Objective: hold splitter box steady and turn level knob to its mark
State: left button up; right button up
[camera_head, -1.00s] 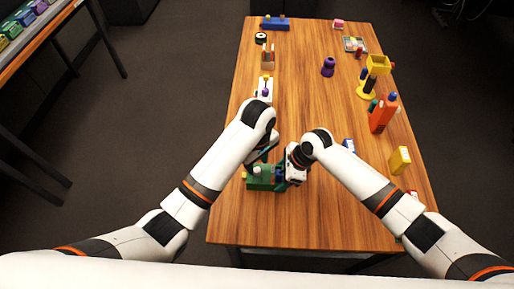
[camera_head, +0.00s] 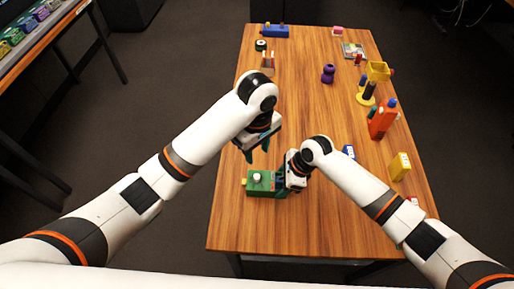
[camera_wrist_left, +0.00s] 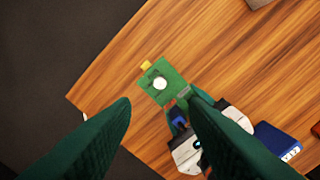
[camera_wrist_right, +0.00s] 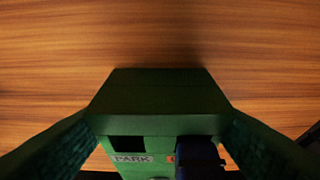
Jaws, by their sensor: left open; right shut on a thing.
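The splitter box (camera_head: 254,189) is a green block near the table's front left, with a round white knob (camera_head: 257,177) on top. In the left wrist view the box (camera_wrist_left: 171,94) shows the white knob (camera_wrist_left: 160,84) and a yellow piece on one side. My left gripper (camera_head: 255,152) is open and empty above and beyond the box, apart from it. My right gripper (camera_head: 284,184) is shut on the box's right side. In the right wrist view the box (camera_wrist_right: 158,97) sits between the fingers, with a PARK label, a dark slot and a dark blue part. I cannot make out the knob's mark.
On the wooden table (camera_head: 310,215), a blue block (camera_head: 348,152) lies right of my right gripper. A yellow block (camera_head: 400,166) and an orange-red item (camera_head: 382,121) stand along the right edge. A purple item (camera_head: 328,73) stands farther back. The table's front middle is clear.

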dwell(0.3)
pick_arm(q)
notch_tip(320, 180, up, 11)
dwell(1.1)
dwell(0.4)
